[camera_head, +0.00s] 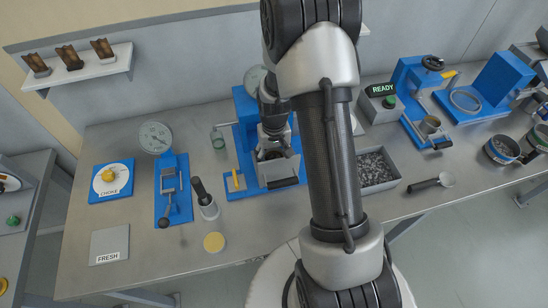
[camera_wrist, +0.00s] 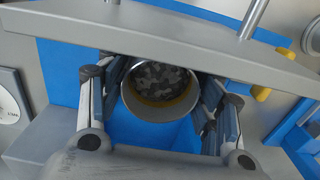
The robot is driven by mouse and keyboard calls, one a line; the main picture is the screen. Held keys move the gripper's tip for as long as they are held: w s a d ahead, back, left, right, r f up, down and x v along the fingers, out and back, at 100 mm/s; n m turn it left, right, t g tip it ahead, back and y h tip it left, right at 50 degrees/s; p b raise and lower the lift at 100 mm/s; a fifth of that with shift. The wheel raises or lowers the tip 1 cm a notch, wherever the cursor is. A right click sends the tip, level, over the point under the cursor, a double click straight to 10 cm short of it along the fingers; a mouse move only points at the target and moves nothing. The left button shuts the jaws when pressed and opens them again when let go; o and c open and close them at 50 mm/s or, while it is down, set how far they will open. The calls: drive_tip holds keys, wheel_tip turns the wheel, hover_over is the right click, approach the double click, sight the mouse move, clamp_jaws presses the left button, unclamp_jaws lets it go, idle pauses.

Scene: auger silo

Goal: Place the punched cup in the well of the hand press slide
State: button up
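The hand press (camera_head: 244,120) is a blue frame with a round gauge, left of centre in the head view. Its grey slide front with a dark handle (camera_head: 284,183) sticks out towards me. My gripper (camera_head: 273,152) is low at the press front, and it also shows in the wrist view (camera_wrist: 161,85). It is shut on a metal cup (camera_wrist: 160,112), one finger at each side. The cup has a tan inner wall and dark, mottled contents. A grey press plate (camera_wrist: 200,40) crosses just beyond it. The cup's underside and the well are hidden, so I cannot tell whether it is seated.
A blue lever device (camera_head: 170,175) and a dark-handled tool in a light holder (camera_head: 208,207) stand left of the press. A tray of dark granules (camera_head: 377,170) and a scoop (camera_head: 430,184) lie right. The bench front is mostly clear.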

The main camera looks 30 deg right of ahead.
drive_tip(key=o, duration=0.4)
drive_tip(key=shift+o, duration=0.2)
drive_tip(key=s+a+r+n+t+p, duration=0.1)
drive_tip(key=s+a+r, duration=0.2)
drive_tip(key=r, duration=1)
drive_tip(key=s+a+r+t+p, duration=0.1)
drive_tip(key=s+a+r+p, duration=0.15)
drive_tip(key=r, duration=1.05)
drive_tip(key=s+a+r+n+t, duration=0.1)
drive_tip(key=s+a+r, duration=0.2)
drive_tip(key=s, duration=0.4)
drive_tip(key=s+a+r+n+t, duration=0.1)
drive_tip(key=s+a+r, duration=0.3)
drive_tip(key=s, duration=0.3)
drive_tip(key=shift+s+r+t+b, duration=0.2)
drive_tip(key=shift+t+b, duration=0.1)
drive_tip(key=shift+b, duration=0.1)
